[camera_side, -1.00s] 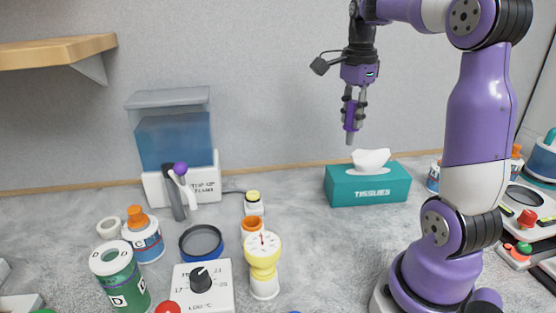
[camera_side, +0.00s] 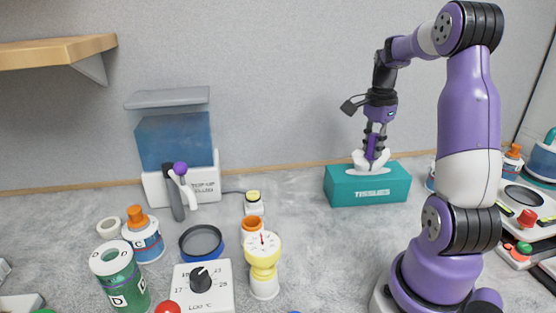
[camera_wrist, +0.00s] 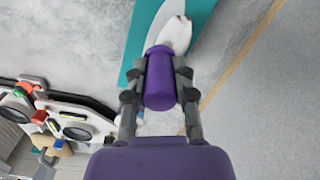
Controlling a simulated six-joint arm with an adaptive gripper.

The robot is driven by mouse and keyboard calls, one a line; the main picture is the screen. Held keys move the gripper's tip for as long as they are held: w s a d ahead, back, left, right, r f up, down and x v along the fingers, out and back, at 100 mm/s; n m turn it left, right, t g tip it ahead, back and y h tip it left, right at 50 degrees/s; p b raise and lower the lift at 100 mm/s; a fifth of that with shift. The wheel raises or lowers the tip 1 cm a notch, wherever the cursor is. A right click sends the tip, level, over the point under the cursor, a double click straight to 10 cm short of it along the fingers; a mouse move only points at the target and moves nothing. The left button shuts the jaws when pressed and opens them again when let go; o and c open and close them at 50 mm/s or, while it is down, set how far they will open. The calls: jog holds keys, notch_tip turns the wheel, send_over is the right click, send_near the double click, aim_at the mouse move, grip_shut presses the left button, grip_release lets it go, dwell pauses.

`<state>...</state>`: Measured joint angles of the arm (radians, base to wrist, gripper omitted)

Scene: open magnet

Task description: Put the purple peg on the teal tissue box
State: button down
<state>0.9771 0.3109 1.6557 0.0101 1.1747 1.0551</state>
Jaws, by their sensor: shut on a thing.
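The teal tissue box (camera_side: 368,187) stands on the bench near the back wall, with a white tissue (camera_side: 362,161) sticking out of its top. My gripper (camera_side: 373,152) is shut on the purple peg (camera_side: 371,147) and holds it upright at the top of the box. The peg's lower end is hidden by the tissue in the side view, so I cannot tell whether it touches the box top. In the wrist view, the purple peg (camera_wrist: 160,80) sits between my fingers, with the tissue (camera_wrist: 172,30) and the teal box (camera_wrist: 134,50) beyond it.
A water tank (camera_side: 175,140), a green bottle (camera_side: 119,275), a yellow dial gauge (camera_side: 262,250) and a dial unit (camera_side: 202,285) stand to the left. A device with a red knob (camera_side: 527,218) is at the right.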

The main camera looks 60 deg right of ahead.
jog(key=shift+f, duration=0.1)
jog(key=c, duration=0.7)
grip_release()
jog(key=shift+r, duration=0.45)
notch_tip(320, 180, up, 11)
jog(key=shift+f, duration=0.1)
jog(key=w+a+f+n+t+h, duration=0.1)
jog(key=w+a+n+t, duration=0.1)
jog(key=a+n, duration=0.6)
jog(key=w+a+n+t, duration=0.1)
jog(key=w+a+n, duration=0.2)
jog(key=a+n, duration=0.5)
jog(key=s+a+f+n+t, duration=0.1)
jog(key=a+n, duration=0.1)
jog(key=a, duration=0.2)
jog(key=s+a+f+n, duration=0.1)
jog(key=a+f+n, duration=0.1)
jog(key=a+n, duration=0.1)
jog(key=s+a+f+n+t+y, duration=0.1)
jog(key=a+f+n, duration=0.1)
jog(key=a, duration=0.2)
jog(key=shift+s+a+f+t, duration=0.15)
jog(key=shift+a+f+t, duration=0.15)
jog(key=shift+a, duration=0.1)
